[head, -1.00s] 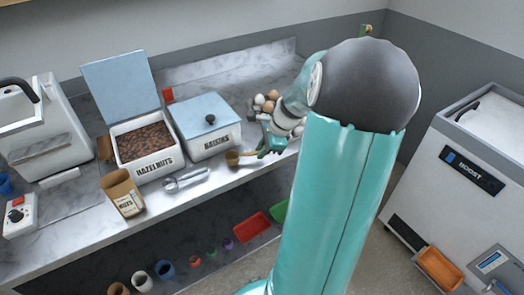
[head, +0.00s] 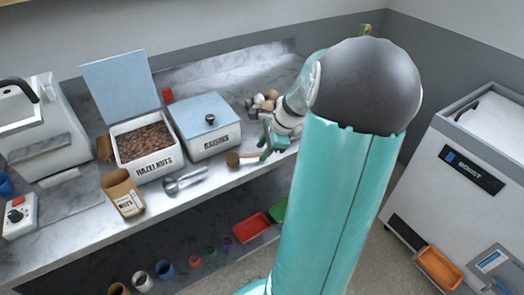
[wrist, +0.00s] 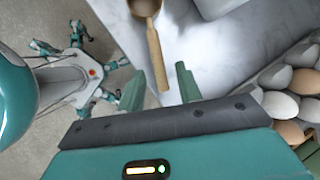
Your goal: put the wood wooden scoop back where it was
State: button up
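The wooden scoop (head: 233,158) lies on the marble counter near its front edge, in front of the raisins bin (head: 208,140). In the wrist view, the scoop's round bowl (wrist: 144,7) is at the top and its handle runs down between my fingers. My gripper (head: 264,150) is at the handle end, to the right of the bowl. In the wrist view my gripper (wrist: 160,72) is open, with a gap on each side of the handle. The scoop's contact with the counter is not fully clear.
A metal scoop (head: 185,180) lies left of the wooden one. The open hazelnuts bin (head: 150,165) and a nuts carton (head: 123,192) stand further left. Eggs (wrist: 285,105) are close to my gripper on the right. Coloured cups and trays (head: 252,228) sit below the counter.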

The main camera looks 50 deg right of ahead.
jog(key=v, duration=1)
jog(key=shift+r, duration=0.25)
jog(key=w+a+r+n+g+h, duration=0.1)
jog(key=a+r+n, duration=0.1)
jog(key=a+n, duration=0.55)
jog(key=w+a+r+n+h, duration=0.15)
jog(key=a+n, duration=0.25)
jog(key=a, duration=0.7)
jog(key=s+a+r+n+t, duration=0.1)
jog(key=s+a+n, duration=0.2)
jog(key=a+n, duration=0.4)
jog(key=s+a+r+n+t, duration=0.1)
jog(key=s+a+n, duration=0.3)
jog(key=a, duration=0.5)
jog(key=n, duration=0.2)
jog(key=shift+a+n, duration=0.25)
jog(key=shift+n, duration=0.1)
